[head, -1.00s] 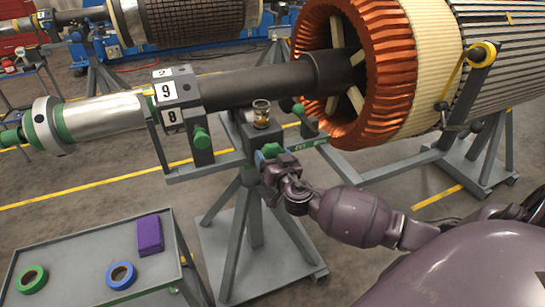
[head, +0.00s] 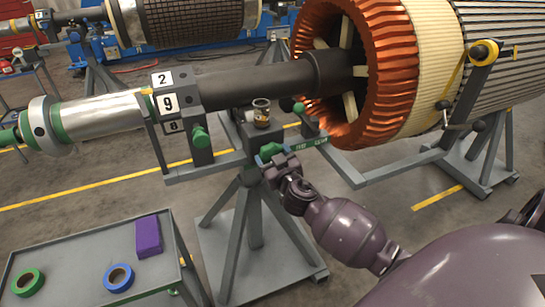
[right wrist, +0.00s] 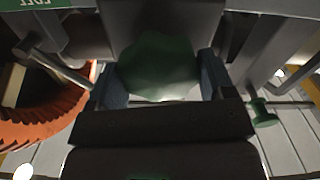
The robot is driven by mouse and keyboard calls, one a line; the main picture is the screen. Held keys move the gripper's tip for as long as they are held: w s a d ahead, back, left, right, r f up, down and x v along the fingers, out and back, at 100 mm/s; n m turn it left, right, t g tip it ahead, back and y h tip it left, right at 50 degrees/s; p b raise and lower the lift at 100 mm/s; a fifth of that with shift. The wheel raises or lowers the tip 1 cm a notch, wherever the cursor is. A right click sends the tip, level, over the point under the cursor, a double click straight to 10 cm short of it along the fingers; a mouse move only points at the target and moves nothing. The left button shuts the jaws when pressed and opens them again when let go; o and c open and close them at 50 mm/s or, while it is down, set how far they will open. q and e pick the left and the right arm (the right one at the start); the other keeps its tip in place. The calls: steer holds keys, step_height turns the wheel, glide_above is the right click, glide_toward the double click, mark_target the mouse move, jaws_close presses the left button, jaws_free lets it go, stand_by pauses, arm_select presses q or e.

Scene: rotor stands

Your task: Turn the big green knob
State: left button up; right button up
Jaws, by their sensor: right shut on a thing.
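The big green knob (head: 270,149) is on the front of the rotor stand's grey post, below the dark shaft. My right gripper (head: 268,158) is shut on it, reaching from the lower right. In the right wrist view the dark green, lobed knob (right wrist: 158,68) sits between the two blue-grey fingers (right wrist: 160,80), one on each side. In the head view the gripper hides part of the knob. The numbered block (head: 170,100) on the shaft shows 2, 9 and 8. My left gripper is not in view.
The orange copper-wound stator (head: 385,75) is at the right. A grey cart (head: 75,255) at the lower left holds green tape (head: 29,281), blue tape (head: 119,277) and a purple block (head: 148,236).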

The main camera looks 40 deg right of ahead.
steer(key=n, duration=0.2)
steer(key=shift+r+n, duration=0.1)
steer(key=shift+n, duration=0.2)
steer(key=n+p, duration=0.1)
steer(key=n, duration=0.1)
steer(key=shift+n, duration=0.4)
steer(key=n, duration=0.3)
steer(key=shift+n+p, duration=0.3)
steer(key=shift+p, duration=0.05)
steer(key=n, duration=0.2)
steer(key=shift+n+p, duration=0.3)
steer(key=shift+n, duration=0.1)
steer(key=n+p, duration=0.1)
steer(key=n, duration=0.4)
steer(key=n+p, duration=0.1)
steer(key=n, duration=0.4)
steer(key=shift+n+p, duration=0.35)
steer(key=shift+n, duration=0.55)
steer(key=n+p, duration=0.1)
steer(key=n, duration=0.4)
steer(key=shift+p, duration=0.4)
steer(key=shift+n+p, duration=0.45)
steer(key=shift+n, duration=0.75)
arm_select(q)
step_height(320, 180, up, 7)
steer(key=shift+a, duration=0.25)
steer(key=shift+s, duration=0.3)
